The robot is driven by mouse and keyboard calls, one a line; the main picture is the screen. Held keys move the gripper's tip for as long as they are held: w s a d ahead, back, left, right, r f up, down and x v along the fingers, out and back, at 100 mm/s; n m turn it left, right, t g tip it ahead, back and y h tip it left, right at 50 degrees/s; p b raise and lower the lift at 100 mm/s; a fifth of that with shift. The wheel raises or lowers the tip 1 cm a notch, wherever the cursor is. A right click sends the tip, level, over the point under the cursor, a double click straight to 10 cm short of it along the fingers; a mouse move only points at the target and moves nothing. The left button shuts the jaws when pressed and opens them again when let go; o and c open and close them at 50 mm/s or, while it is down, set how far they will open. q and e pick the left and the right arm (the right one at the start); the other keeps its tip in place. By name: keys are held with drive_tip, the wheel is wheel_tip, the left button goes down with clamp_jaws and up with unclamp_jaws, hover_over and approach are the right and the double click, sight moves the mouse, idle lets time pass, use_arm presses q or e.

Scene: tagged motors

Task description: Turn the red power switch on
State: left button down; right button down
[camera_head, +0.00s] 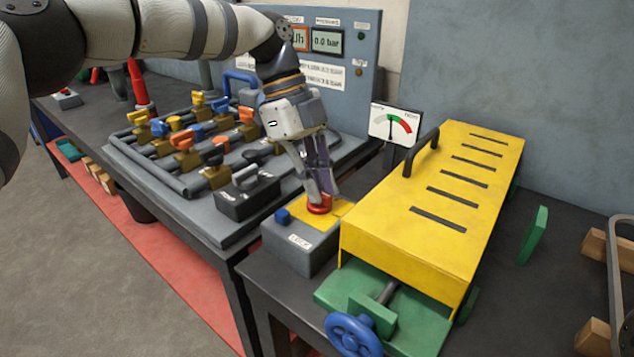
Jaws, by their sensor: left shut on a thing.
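A red round knob, which I take for the red power switch (319,209), sits on the yellow top plate of a small grey box (300,252) near the table's edge. A blue button (283,216) is beside it on the same box. My left gripper (320,196) reaches down from above and is shut on the red switch. Its fingers hide part of the knob, so I cannot tell which way the switch is set. My right gripper is not in view.
A yellow slotted cover (430,205) with a black handle stands close at the right, above a green base with a blue handwheel (353,335). A gauge (395,123) stands behind. A valve board (190,175) lies at the left, before a grey display panel (345,85).

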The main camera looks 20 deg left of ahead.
use_arm(q)
drive_tip(key=shift+f, duration=0.25)
drive_tip(key=c, duration=1.6)
unclamp_jaws()
drive_tip(key=shift+s, duration=0.1)
drive_tip(key=shift+c, duration=0.2)
drive_tip(key=shift+r, duration=0.1)
drive_tip(key=shift+a+r, duration=0.1)
drive_tip(key=shift+r, duration=0.15)
drive_tip(key=v, duration=1.1)
drive_tip(key=shift+r, duration=0.2)
drive_tip(key=shift+w+a, duration=0.1)
drive_tip(key=shift+w, duration=0.1)
